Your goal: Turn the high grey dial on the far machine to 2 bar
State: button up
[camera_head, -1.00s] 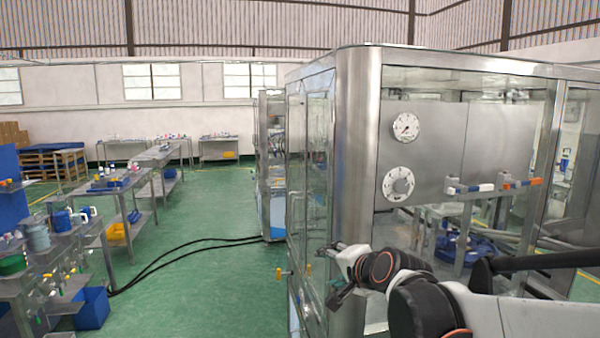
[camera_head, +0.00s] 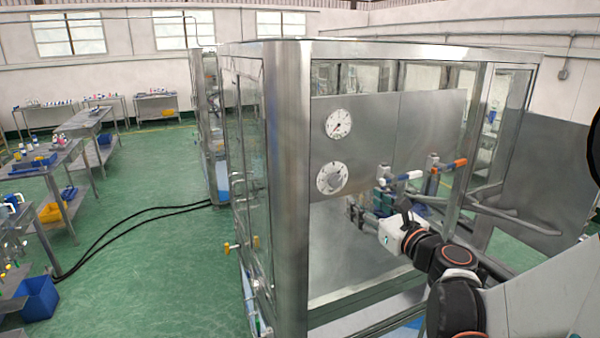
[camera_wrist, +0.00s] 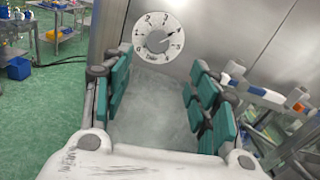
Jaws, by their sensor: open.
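A white-handled valve (camera_head: 400,177) and an orange-handled valve (camera_head: 447,166) stick out right of the dial. The steel corner post (camera_head: 290,190) stands left of the panel. Black hoses (camera_head: 130,220) run over the green floor. Benches stand at the left.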

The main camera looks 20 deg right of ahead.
aim_at(337, 181)
jog(key=w, duration=1.3)
jog(key=shift+w+a, duration=0.25)
jog(key=shift+a, duration=0.15)
jog(key=c, duration=1.1)
